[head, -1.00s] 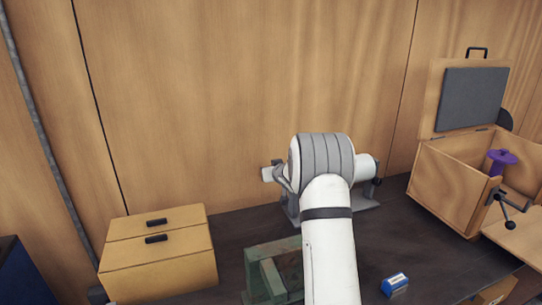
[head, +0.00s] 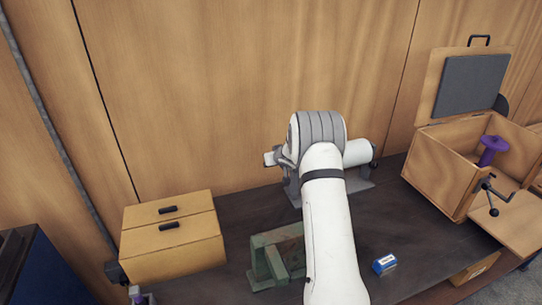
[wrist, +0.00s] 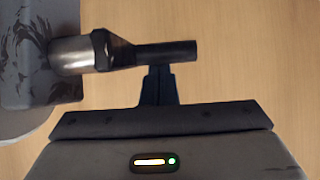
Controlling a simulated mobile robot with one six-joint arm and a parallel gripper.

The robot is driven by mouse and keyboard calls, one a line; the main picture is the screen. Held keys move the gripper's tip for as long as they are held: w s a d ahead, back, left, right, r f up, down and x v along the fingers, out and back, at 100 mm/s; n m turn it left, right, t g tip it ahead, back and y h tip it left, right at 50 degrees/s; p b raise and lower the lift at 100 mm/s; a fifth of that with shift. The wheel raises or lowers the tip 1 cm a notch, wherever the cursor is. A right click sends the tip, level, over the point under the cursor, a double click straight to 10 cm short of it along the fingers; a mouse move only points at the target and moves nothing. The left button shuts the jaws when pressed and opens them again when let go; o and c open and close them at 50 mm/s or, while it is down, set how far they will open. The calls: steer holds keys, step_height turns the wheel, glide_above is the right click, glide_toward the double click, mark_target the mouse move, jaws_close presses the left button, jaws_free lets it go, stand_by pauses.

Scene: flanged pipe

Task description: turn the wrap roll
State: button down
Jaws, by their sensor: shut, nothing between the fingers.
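The wrap roll (head: 357,152) is a white cylinder lying sideways on a grey stand (head: 358,192) by the back wall. My arm hides its middle, and a pale end shows left of the arm. In the wrist view, a dark rod-like handle (wrist: 178,51) with a grey collar joins a silver cylinder (wrist: 72,54) at the left. My gripper (wrist: 159,72) is shut and empty, its fingertips at the lower side of the handle in the picture. I cannot tell whether they touch. My gripper is hidden behind my arm in the head view.
A two-drawer wooden cabinet (head: 170,240) stands left. A green metal block (head: 275,258) is left of my arm, and a blue-white box (head: 384,263) is right. An open wooden crate (head: 445,165) holds a purple spool (head: 491,150). Bare dark worktop (head: 405,225) lies between.

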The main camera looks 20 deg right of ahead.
steer(key=shift+f+g+p, duration=0.2)
steer(key=shift+g+p, duration=0.1)
steer(key=shift+g, duration=0.1)
stand_by(0.5)
